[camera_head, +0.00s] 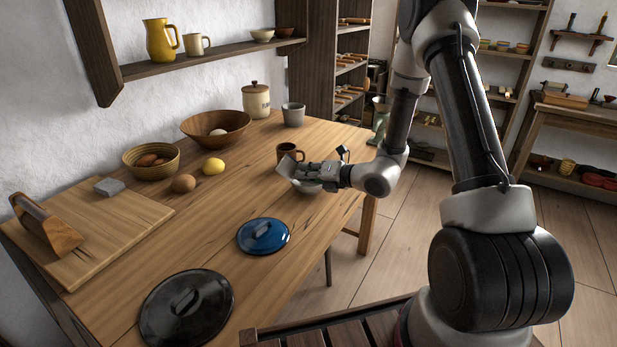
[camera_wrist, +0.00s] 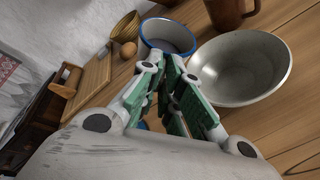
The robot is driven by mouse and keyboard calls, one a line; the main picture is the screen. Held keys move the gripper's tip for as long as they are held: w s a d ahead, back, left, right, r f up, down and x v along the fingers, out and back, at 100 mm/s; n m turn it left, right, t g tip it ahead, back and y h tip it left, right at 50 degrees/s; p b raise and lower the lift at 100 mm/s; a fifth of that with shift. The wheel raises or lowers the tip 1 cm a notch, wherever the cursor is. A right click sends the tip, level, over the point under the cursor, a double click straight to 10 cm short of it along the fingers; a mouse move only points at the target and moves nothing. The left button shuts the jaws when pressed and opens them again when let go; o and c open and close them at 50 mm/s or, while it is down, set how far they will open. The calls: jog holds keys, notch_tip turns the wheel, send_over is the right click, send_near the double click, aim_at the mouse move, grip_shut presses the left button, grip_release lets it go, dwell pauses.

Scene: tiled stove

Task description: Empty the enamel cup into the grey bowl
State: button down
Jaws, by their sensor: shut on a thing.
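The enamel cup (camera_wrist: 168,36), white with a blue rim, is at my fingertips in the wrist view. My gripper (camera_wrist: 172,75) is shut on it. Its open mouth shows a pale inside; I cannot make out any contents. The grey bowl (camera_wrist: 241,67) is right beside the cup in that view, and its visible inside looks bare. In the head view my gripper (camera_head: 300,169) is just above the bowl (camera_head: 306,187), hiding much of it. The cup (camera_head: 286,164) shows there as a small pale shape, apparently tilted.
A brown mug (camera_head: 290,152) stands close behind my gripper. A blue lid (camera_head: 263,236) and a black lid (camera_head: 187,308) lie nearer the front. Bare tabletop lies between.

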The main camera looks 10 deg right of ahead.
jog(key=shift+w+d+r+m+y, duration=0.1)
jog(key=shift+r+m+y, duration=0.05)
jog(key=shift+m+y, duration=0.2)
dwell(0.3)
jog(key=shift+d+f+m+y, duration=0.15)
jog(key=shift+f+m+y, duration=0.2)
jog(key=shift+f+m, duration=0.3)
dwell(0.5)
jog(key=shift+w+d+r+m+y, duration=0.1)
jog(key=shift+r+m+y, duration=0.1)
jog(key=shift+m, duration=0.15)
jog(key=shift+d+r+m+y, duration=0.1)
jog(key=shift+m+y, duration=0.1)
jog(key=shift+m, duration=0.15)
dwell(0.5)
jog(key=shift+w+d+f+m+t, duration=0.2)
jog(key=shift+d+f+m, duration=0.15)
jog(key=shift+d+m, duration=0.1)
jog(key=shift+w+d+f+m+t, duration=0.2)
jog(key=shift+d+f+m, duration=0.15)
jog(key=shift+d, duration=0.1)
dwell(0.5)
